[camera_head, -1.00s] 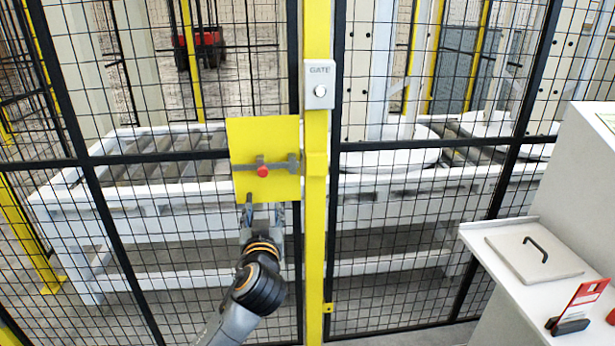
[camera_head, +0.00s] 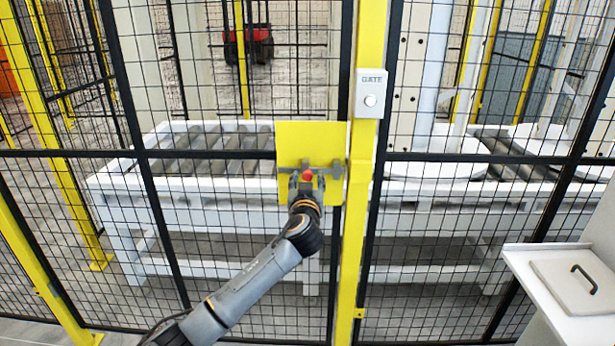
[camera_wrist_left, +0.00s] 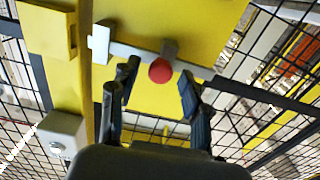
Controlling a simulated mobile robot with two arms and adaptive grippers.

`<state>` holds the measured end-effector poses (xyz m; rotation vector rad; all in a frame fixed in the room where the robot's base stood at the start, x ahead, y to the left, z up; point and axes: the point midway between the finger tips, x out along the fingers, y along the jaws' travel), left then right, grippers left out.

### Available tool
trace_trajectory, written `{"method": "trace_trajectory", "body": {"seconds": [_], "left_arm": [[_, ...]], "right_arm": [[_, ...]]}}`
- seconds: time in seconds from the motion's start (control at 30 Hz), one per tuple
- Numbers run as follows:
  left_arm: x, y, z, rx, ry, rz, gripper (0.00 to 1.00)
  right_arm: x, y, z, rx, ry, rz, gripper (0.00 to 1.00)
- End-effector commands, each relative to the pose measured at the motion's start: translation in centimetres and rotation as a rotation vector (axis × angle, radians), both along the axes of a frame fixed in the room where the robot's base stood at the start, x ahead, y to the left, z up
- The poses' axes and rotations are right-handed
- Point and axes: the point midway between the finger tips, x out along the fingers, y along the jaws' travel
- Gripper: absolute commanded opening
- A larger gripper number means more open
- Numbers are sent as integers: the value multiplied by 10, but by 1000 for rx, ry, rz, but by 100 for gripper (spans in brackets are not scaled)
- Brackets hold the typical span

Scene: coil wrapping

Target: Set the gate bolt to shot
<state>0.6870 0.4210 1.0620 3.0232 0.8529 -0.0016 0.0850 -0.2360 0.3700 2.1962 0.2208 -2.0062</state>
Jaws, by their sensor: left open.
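The gate bolt is a grey bar (camera_wrist_left: 215,77) with a red knob (camera_head: 308,175), mounted on a yellow plate (camera_head: 311,140) on the mesh gate. The knob also shows in the left wrist view (camera_wrist_left: 160,70). In the head view the gripper partly hides the bolt. My right gripper is not in view.
A grey box marked GATE with a round button (camera_head: 370,94) is on the post above the bolt. Black mesh fencing stands before a white roller conveyor (camera_head: 130,185). A white shelf (camera_head: 520,270) with a handled lid (camera_head: 575,285) stands at right.

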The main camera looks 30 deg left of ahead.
Motion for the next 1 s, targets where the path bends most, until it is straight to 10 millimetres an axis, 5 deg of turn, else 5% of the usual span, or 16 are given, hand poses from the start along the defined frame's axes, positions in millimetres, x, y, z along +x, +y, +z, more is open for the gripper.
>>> {"method": "trace_trajectory", "body": {"seconds": [0.37, 0.63, 1.0], "left_arm": [[5, 3, 0, 0, 0, 0, 47], [5, 3, 0, 1, 1, 0, 0], [17, -15, -5, -6, -4, -1, 0]], "right_arm": [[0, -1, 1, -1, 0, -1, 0], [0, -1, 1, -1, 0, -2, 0], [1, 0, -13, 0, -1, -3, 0]]}}
